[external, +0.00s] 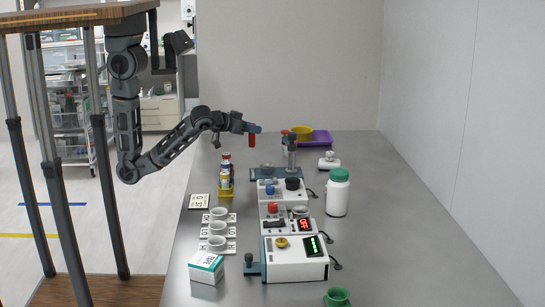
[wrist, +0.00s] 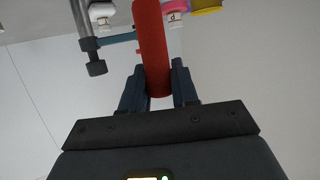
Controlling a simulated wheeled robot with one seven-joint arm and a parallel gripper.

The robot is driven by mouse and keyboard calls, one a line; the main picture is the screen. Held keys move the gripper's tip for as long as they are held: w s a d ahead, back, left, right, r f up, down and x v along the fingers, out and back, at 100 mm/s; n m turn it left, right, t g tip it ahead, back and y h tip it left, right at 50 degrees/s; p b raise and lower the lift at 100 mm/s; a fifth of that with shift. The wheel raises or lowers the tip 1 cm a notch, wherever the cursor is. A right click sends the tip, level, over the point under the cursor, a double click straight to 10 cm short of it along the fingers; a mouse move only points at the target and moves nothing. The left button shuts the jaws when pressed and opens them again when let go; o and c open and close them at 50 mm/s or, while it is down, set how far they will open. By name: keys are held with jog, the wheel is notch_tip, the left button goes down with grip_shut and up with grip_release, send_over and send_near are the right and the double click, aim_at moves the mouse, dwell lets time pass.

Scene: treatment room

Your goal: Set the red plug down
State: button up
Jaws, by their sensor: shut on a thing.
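The red plug (external: 252,140) is a red cylinder held in my gripper (external: 250,128), above the far left part of the grey table (external: 368,240). It hangs upright in the external view, clear of the tabletop. In the wrist view the red plug (wrist: 152,45) stands between the two dark fingers of my gripper (wrist: 158,85), which are shut on it. Its lower end in the external view is free of any support.
Below and right are a blue stand with a grey post (external: 291,153) and several white devices (external: 294,259). A purple tray (external: 320,138), white bottle with green lid (external: 338,193), white cups (external: 217,228), a small box (external: 206,267) and a green cup (external: 338,298) stand around. The right side is bare.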

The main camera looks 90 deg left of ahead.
jog(key=shift+w+a+f, duration=0.5)
jog(key=shift+a+f, duration=0.65)
jog(key=shift+f, duration=0.3)
jog(key=shift+w+a+f, duration=0.55)
jog(key=shift+a+f, duration=0.65)
jog(key=shift+f, duration=0.2)
jog(key=shift+w+a+f, duration=0.5)
jog(key=shift+a+f, duration=0.65)
jog(key=shift+f, duration=0.3)
jog(key=shift+f, duration=0.1)
jog(key=shift+f, duration=0.15)
jog(key=o, duration=1)
